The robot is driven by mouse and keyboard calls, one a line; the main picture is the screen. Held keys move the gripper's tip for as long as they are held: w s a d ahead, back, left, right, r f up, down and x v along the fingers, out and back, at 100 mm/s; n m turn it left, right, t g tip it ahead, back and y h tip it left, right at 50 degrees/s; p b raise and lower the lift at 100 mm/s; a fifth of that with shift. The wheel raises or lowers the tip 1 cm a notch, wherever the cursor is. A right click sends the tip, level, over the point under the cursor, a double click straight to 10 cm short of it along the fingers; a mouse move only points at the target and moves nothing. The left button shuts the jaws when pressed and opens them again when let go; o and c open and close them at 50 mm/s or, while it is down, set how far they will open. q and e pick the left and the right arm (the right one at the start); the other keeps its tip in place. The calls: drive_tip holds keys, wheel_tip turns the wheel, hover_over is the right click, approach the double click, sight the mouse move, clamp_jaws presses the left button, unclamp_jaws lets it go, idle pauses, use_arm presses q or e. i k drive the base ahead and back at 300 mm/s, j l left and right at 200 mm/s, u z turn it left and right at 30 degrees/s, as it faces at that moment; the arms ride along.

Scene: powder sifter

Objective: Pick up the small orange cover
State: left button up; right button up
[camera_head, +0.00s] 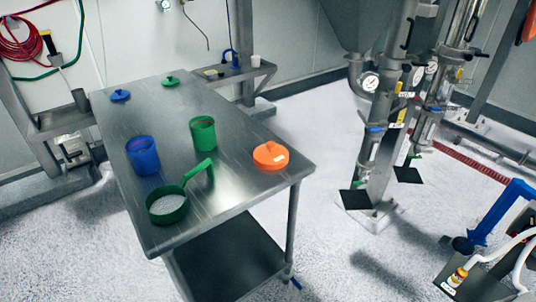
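The orange cover (270,156) is a round lid with a raised knob and a small pale label on its side. It lies on the metal table (170,110) near its right corner, to the right of a green cup (203,136). Nothing covers it and nothing touches it. Neither of my grippers shows in the head view.
A blue cup (143,157) and a green long-handled sifter (167,207) holding white powder stand on the table. A blue lid (120,96) and a green lid (170,81) lie at its far end. Machine pipes (390,120) stand at right. Bare tabletop surrounds the orange cover.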

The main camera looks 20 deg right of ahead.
sight(270, 155)
drive_tip(key=i+l+u, duration=0.15)
drive_tip(key=i+l, duration=0.25)
drive_tip(key=i+l+u, duration=0.1)
drive_tip(key=i+l, duration=0.3)
drive_tip(key=l, duration=0.15)
drive_tip(key=i+l+u, duration=0.15)
drive_tip(key=i+l, duration=0.25)
drive_tip(key=l, duration=0.15)
